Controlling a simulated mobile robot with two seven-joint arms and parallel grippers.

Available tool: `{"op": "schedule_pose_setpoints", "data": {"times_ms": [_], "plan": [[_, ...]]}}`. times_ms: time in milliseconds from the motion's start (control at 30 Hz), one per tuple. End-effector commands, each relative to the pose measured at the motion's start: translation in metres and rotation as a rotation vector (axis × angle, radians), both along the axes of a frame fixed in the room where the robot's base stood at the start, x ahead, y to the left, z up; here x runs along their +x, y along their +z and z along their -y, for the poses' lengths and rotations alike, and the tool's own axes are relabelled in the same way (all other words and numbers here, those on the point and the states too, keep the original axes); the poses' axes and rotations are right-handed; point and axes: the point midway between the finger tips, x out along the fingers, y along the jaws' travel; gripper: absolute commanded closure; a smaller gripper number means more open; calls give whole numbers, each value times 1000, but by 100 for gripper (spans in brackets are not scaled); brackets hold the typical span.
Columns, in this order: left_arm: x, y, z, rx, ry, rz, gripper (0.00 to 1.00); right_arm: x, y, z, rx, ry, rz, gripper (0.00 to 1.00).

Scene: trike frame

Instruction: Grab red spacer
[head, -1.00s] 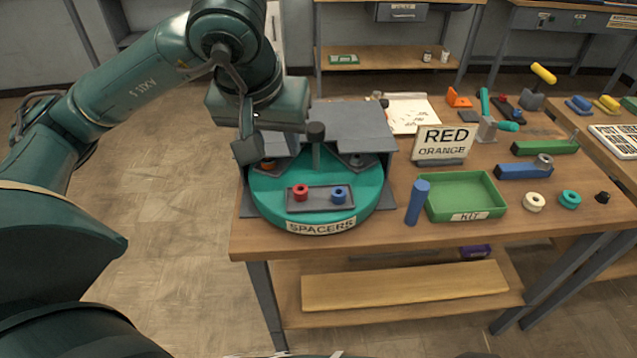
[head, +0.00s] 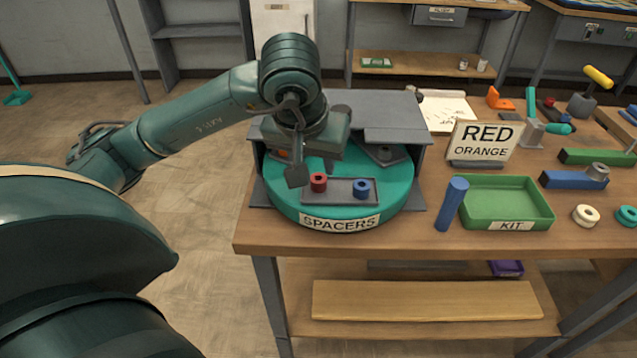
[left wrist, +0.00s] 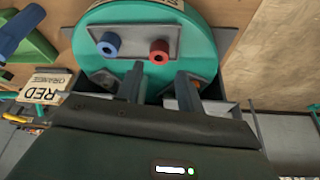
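The red spacer (head: 318,183) stands on a small grey tray (head: 340,197) at the front of the teal turntable (head: 290,212) labelled SPACERS. A blue spacer (head: 361,188) stands to its right on the same tray. My left gripper (head: 314,172) is just behind and above the red spacer, fingers apart and empty. In the left wrist view the red spacer (left wrist: 159,50) lies just beyond the open fingertips (left wrist: 158,72), roughly in line with the gap between them; the blue spacer (left wrist: 109,43) is off to the left. My right gripper is not in view.
A grey housing (head: 345,108) covers the turntable's rear, close to my left gripper. A sign (head: 482,145) reads RED, ORANGE. Pale (head: 586,215) and teal (head: 627,216) rings lie at the right.

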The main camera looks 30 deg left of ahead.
Motion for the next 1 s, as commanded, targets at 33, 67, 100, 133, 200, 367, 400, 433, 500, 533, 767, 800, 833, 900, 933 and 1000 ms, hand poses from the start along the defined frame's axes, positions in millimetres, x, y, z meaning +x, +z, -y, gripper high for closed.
{"op": "schedule_pose_setpoints", "data": {"times_ms": [33,67,100,133,200,367,400,433,500,533,767,800,833,900,933,1000], "plan": [[1,-8,0,-1,0,-6,63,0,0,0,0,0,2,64],[2,-13,0,0,0,-7,63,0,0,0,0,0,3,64],[4,-20,1,-1,-1,-6,63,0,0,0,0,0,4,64],[6,-24,1,-2,-1,-8,63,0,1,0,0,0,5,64],[10,-34,0,-2,0,-6,63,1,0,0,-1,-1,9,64],[14,-44,-2,-1,0,-2,63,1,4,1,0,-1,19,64],[15,-44,-2,-1,-1,-1,63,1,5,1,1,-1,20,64],[15,-44,-2,-1,-1,0,63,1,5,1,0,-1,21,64],[15,-44,-2,-1,-1,0,63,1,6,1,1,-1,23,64],[15,-44,-2,-1,-1,0,63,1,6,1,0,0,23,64],[15,-44,-2,-1,-1,-1,77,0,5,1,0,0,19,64],[15,-44,-2,-1,-1,-1,81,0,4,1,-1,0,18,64],[15,-44,-2,-1,-1,-1,83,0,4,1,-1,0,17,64],[15,-44,-2,-1,-1,-1,89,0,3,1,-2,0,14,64],[15,-44,-2,-1,-1,-1,91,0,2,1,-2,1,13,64],[15,-43,-2,-1,-1,-1,96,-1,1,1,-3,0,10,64]]}}
